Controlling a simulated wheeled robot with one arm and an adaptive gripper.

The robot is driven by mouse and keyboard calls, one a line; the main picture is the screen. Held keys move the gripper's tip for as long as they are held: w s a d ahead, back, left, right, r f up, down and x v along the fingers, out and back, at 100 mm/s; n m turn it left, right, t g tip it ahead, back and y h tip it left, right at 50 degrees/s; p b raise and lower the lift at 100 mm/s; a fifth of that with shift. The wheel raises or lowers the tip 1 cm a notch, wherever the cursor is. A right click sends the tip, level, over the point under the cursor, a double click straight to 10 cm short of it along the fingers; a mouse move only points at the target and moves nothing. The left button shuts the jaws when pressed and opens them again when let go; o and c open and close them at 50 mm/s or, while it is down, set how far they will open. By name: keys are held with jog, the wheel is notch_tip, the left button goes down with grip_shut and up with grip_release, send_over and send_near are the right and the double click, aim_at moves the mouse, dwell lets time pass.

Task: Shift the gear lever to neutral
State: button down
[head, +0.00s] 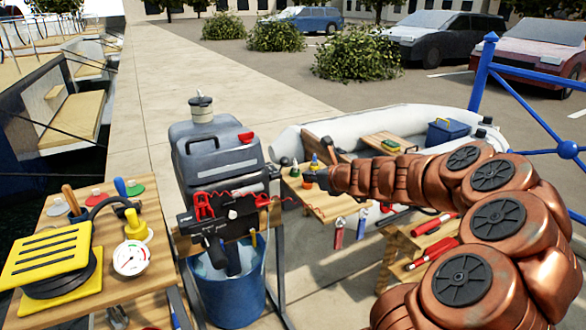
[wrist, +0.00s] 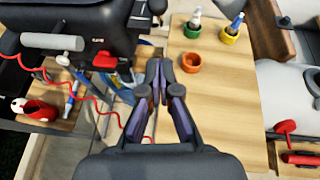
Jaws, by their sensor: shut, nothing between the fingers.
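The grey outboard motor (head: 215,150) stands upright on a stand in the head view. My gripper (wrist: 155,68) is shut and empty, to the right of the motor and clear of the lever. In the head view my gripper (head: 322,180) is a dark shape at the arm's end, over the small wooden table.
A red coiled cord (wrist: 72,82) hangs across the motor's front beside a red switch (wrist: 103,59). A blue bucket (head: 230,290) is below. Small pots, including an orange one (wrist: 191,62), stand on the wooden table (wrist: 215,110). A grey inflatable boat (head: 300,140) lies behind.

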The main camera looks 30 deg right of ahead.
aim_at(287, 164)
jog(key=w, duration=0.8)
jog(key=shift+a+f, duration=0.2)
jog(key=shift+f, duration=0.1)
jog(key=shift+w+r+p, duration=0.1)
jog(key=shift+r+p, duration=0.1)
jog(key=shift+p, duration=0.3)
jog(key=shift+w+r+p, duration=0.1)
jog(key=shift+w+p, duration=0.05)
jog(key=shift+p, duration=0.8)
